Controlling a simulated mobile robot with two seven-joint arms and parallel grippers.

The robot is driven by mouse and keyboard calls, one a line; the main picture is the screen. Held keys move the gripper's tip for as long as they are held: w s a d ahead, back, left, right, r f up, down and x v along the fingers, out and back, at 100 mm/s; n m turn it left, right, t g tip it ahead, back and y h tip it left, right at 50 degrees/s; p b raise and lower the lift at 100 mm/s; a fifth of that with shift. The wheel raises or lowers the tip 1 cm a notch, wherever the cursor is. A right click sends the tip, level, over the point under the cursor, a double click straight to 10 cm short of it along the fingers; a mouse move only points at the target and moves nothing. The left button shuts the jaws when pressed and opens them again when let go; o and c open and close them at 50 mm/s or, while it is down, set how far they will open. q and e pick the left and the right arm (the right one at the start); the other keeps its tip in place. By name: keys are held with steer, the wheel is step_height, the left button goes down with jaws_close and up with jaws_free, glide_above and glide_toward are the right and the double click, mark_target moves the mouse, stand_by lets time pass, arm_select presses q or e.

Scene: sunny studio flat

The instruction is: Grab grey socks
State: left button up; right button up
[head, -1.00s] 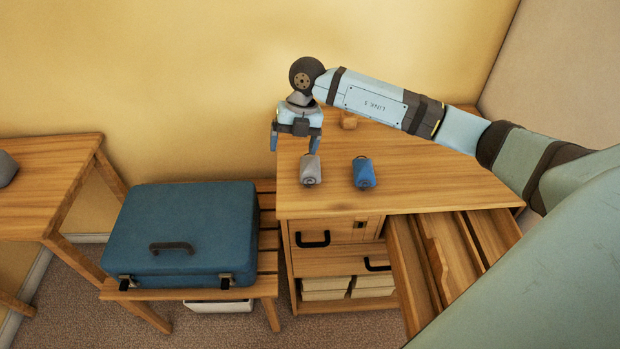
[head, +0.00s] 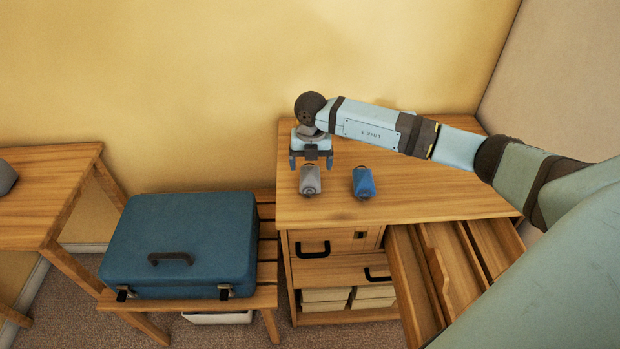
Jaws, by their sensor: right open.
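The grey socks (head: 310,181) are a small roll on the dresser top (head: 430,198), near its left edge. My right gripper (head: 311,164) is open, with its fingers spread left and right at the far end of the grey socks. It looks empty. I cannot tell how high its fingertips are above the dresser top. A blue roll of socks (head: 363,183) lies to the right of the grey one, a small gap apart. My left gripper is not in view.
A closed blue suitcase (head: 180,240) lies on a slatted wooden bench (head: 267,270) left of the dresser. An open divided drawer (head: 455,265) sticks out at the dresser's front right. A wooden table (head: 45,190) stands at far left. The dresser top right of the blue roll is clear.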

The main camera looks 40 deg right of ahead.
mark_target(310, 168)
step_height(310, 168, down, 4)
steer(key=shift+a+f, duration=0.1)
steer(key=shift+a, duration=0.05)
steer(key=c, duration=1)
steer(key=shift+r, duration=0.2)
